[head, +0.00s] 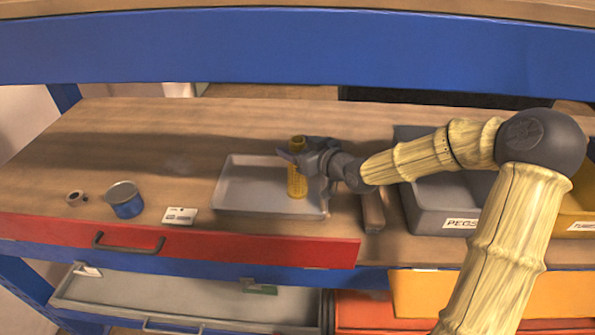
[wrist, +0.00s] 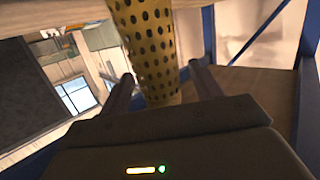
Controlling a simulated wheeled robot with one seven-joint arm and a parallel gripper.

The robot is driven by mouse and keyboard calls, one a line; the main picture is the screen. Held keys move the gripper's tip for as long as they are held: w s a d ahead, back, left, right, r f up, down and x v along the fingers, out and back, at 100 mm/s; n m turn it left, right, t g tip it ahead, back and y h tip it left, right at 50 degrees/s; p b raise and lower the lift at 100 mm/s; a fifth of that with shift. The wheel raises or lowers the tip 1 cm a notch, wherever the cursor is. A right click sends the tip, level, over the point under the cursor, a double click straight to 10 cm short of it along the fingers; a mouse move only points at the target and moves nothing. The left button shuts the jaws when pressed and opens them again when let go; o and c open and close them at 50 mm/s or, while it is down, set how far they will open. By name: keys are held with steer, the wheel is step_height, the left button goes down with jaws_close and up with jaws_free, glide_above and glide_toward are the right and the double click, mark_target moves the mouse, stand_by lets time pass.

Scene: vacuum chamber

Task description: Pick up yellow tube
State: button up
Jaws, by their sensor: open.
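The yellow tube (head: 297,170) stands upright in the grey tray (head: 237,195) on the wooden worktop. It has a patterned surface, and in the wrist view the yellow tube (wrist: 148,45) shows dark spots all over it. My gripper (head: 296,158) is at the tube from the right in the head view. In the wrist view my gripper (wrist: 160,82) is open, with one finger on each side of the tube. Gaps show between the fingers and the tube. The upper part of the tube is cut off in the wrist view.
A blue tin (head: 125,203), a small roll (head: 75,198) and a white card (head: 180,216) lie left of the tray. A grey bin labelled PEGS (head: 437,221) and a yellow bin (head: 578,215) stand to the right. A blue shelf beam (head: 250,45) crosses above.

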steer(key=shift+c, duration=0.4)
steer(key=c, duration=1.2)
steer(key=shift+c, duration=0.2)
steer(key=shift+r, duration=0.15)
steer(key=shift+r, duration=0.25)
step_height(320, 180, up, 6)
steer(key=shift+d+f+b, duration=0.1)
steer(key=shift+b, duration=0.3)
steer(key=f+p+v, duration=0.1)
steer(key=f+v, duration=0.2)
steer(key=v, duration=1.4)
steer(key=shift+s+d+r, duration=0.15)
steer(key=shift+s+d, duration=0.2)
steer(key=shift+s, duration=0.15)
